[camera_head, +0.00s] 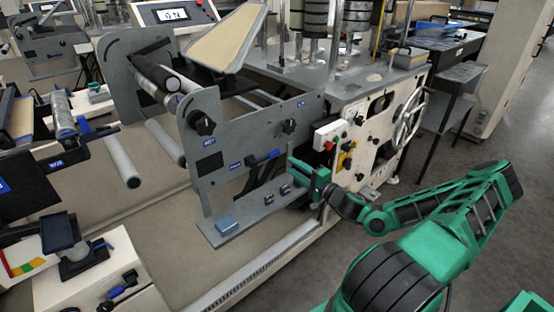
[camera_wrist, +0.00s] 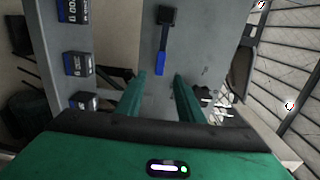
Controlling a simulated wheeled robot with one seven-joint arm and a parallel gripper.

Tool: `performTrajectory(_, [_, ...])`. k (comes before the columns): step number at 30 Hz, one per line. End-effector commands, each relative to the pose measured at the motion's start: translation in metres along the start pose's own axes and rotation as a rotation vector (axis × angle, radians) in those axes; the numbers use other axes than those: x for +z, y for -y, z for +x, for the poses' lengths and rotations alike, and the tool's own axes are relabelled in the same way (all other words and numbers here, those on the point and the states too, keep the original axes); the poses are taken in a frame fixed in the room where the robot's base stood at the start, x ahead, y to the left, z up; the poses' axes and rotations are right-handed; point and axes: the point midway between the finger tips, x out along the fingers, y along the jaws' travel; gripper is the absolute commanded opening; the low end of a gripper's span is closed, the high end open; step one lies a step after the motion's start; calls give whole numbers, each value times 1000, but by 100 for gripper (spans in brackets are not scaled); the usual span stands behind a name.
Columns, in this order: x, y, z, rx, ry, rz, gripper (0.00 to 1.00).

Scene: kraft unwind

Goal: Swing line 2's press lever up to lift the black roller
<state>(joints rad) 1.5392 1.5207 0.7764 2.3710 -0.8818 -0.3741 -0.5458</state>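A lever with a blue handle (camera_head: 263,159) sits on the grey side plate (camera_head: 225,150) of the machine. In the wrist view the blue handle (camera_wrist: 161,60) hangs from a black pivot block, ahead of the gap between my fingers. My gripper (camera_head: 292,174) is at the right of the lever, and its fingers (camera_wrist: 158,92) are open and empty, apart from the handle. A dark roller (camera_head: 150,76) lies behind the upper part of the plate, beside a pale one; I cannot tell whether it is raised. The line number on the plate is too small to read.
Small dark display boxes (camera_wrist: 76,64) stand on a ledge at the left in the wrist view. A control box with buttons (camera_head: 330,135) and a handwheel (camera_head: 410,115) are near my arm. Open floor lies at the right.

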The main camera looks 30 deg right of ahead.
Motion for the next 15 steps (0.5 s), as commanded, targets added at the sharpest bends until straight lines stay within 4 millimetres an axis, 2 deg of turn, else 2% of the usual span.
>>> performTrajectory(9, [1,0,57,-1,3,-1,34])
performTrajectory(15, [1,0,82,0,3,-1,34])
